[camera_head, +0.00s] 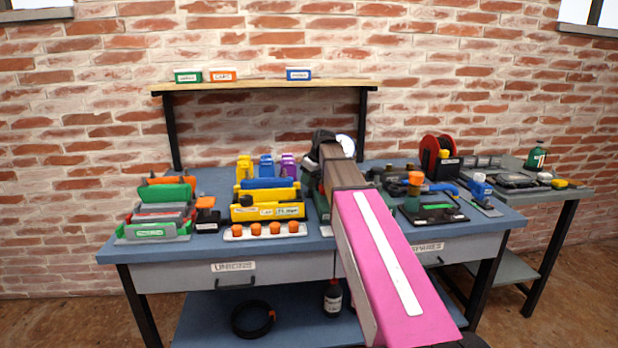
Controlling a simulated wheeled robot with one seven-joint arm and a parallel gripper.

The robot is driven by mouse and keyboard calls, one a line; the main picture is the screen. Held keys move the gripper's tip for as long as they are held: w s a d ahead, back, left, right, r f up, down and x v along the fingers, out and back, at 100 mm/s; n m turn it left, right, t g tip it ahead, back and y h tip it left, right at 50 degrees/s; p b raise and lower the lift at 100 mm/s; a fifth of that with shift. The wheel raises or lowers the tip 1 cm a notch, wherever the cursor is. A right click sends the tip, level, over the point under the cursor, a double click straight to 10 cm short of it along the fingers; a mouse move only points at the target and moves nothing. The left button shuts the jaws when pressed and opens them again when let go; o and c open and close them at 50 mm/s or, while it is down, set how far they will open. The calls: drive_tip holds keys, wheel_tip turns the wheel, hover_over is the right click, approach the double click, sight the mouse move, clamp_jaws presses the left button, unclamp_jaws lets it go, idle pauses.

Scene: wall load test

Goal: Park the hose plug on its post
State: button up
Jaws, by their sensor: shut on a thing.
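My arm reaches from the lower right over the workbench (207,245), its pink link in front. My gripper (314,178) is at the arm's far end, above the middle of the bench. It is mostly hidden behind the arm, and its fingertips do not show clearly. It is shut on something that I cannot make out. I cannot pick out the hose plug or its post for sure. A red reel (432,147) stands at the back right of the bench, with a yellow-topped bottle (443,160) in front of it.
Left of my arm stand a yellow bin (267,212), a white rack with orange caps (265,232) and a crate with green and red items (155,231). Right of it are a black tray (433,212) and a blue-topped piece (480,187). A shelf (265,87) spans the back.

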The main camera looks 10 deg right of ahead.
drive_tip(key=shift+f, duration=0.35)
drive_tip(key=o, duration=1.4)
drive_tip(key=shift+r, duration=0.2)
drive_tip(key=shift+r, duration=3.8)
